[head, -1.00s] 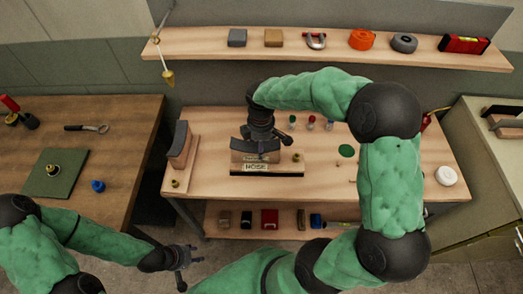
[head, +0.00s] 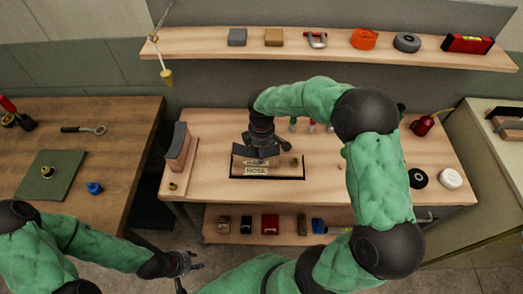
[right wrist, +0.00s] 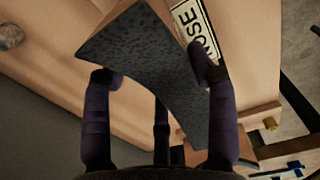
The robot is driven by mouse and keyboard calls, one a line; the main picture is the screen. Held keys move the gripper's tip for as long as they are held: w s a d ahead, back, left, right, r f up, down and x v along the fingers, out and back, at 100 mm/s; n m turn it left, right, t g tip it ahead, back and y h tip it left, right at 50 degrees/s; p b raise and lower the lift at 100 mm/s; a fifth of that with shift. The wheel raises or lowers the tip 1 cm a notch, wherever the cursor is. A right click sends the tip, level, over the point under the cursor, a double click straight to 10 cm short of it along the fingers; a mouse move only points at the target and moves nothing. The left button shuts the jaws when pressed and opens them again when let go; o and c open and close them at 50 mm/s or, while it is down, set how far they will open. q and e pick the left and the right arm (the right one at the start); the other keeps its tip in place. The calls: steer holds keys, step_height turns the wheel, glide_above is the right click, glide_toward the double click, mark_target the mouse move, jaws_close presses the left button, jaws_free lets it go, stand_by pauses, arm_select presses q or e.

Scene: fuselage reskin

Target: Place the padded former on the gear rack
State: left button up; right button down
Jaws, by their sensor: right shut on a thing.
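The padded former (head: 242,150) has a dark grey, curved padded top on a wooden body. It is over a dark-edged, light wooden base (head: 290,176) with a NOSE label, likely the gear rack. I cannot tell whether it touches the base. My right gripper (head: 262,149) is shut on the former from above. In the right wrist view, the fingers (right wrist: 155,85) stand on both sides of the former's pad (right wrist: 145,62), near the NOSE plate (right wrist: 193,30). My left gripper (head: 184,269) is open and empty, low in front of the bench.
A similar padded block (head: 178,148) stands at the bench's left end. A red oil can (head: 424,124), a black disc (head: 418,179) and a white disc (head: 451,178) are at the right. A shelf (head: 200,43) runs behind; a lower shelf (head: 335,236) holds several small items.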

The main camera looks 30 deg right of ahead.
steer(key=shift+f, duration=0.1)
steer(key=shift+c, duration=1.8)
jaws_free()
step_height(320, 180, up, 12)
steer(key=p, duration=0.4)
